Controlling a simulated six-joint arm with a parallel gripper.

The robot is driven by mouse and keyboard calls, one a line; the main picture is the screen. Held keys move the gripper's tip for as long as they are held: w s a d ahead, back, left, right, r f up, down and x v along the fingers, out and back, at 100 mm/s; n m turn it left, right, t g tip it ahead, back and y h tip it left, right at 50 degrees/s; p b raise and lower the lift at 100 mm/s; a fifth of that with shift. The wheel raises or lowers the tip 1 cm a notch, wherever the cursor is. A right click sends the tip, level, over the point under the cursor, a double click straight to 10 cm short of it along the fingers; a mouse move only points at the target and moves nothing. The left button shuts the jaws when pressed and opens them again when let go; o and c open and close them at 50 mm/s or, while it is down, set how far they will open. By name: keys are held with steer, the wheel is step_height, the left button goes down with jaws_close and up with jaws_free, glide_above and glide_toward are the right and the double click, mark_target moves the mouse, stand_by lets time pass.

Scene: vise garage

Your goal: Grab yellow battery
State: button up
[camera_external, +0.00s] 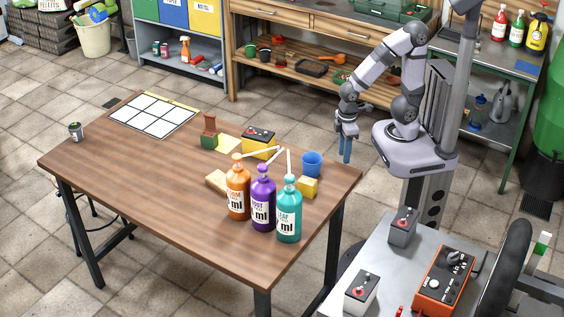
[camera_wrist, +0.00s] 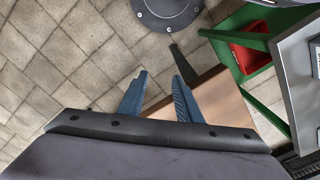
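The yellow battery (camera_external: 257,151), a yellow box with a black top and a red detail, stands on the wooden table (camera_external: 150,170) toward its far right side. White nozzles of the bottles pass in front of part of it. My gripper (camera_external: 346,158) points down off the table's right edge, to the right of the battery and apart from it. In the wrist view its two blue fingers (camera_wrist: 160,78) are spread with nothing between them. The battery does not show in the wrist view.
Orange (camera_external: 237,190), purple (camera_external: 262,199) and teal (camera_external: 289,212) bottles stand in front of the battery. A blue cup (camera_external: 312,163) and yellow block (camera_external: 308,187) lie between battery and gripper. A green-and-red item (camera_external: 209,131) stands left. The table's left front is clear.

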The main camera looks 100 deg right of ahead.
steer(key=o, duration=1.1)
steer(key=shift+d, duration=0.15)
steer(key=shift+r, duration=0.1)
